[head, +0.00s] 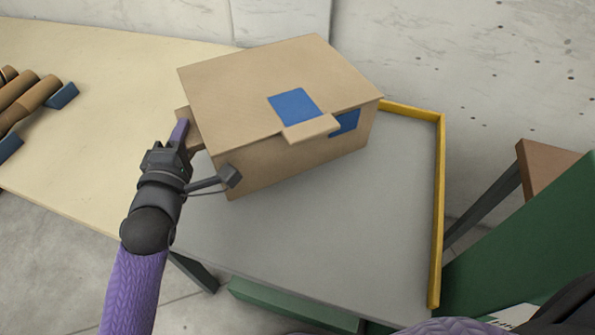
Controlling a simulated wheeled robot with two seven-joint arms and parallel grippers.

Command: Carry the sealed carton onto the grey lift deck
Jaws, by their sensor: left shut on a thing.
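The sealed carton (270,85) is a brown box with blue patches on its top and right-hand side, and a small tab sticks out over its near edge. It is over the back part of the grey lift deck (330,230); I cannot tell whether its base touches the deck. My left gripper (188,138) is at the carton's left end, shut on a small tan tab there. The carton hides the deck's back left part. My right gripper is not in view.
A yellow rail (437,210) edges the deck on its right and back. A pale wooden table (95,130) adjoins on the left, with several brown rolls (30,100) and blue blocks. A green structure (530,230) stands at right. The deck's front is clear.

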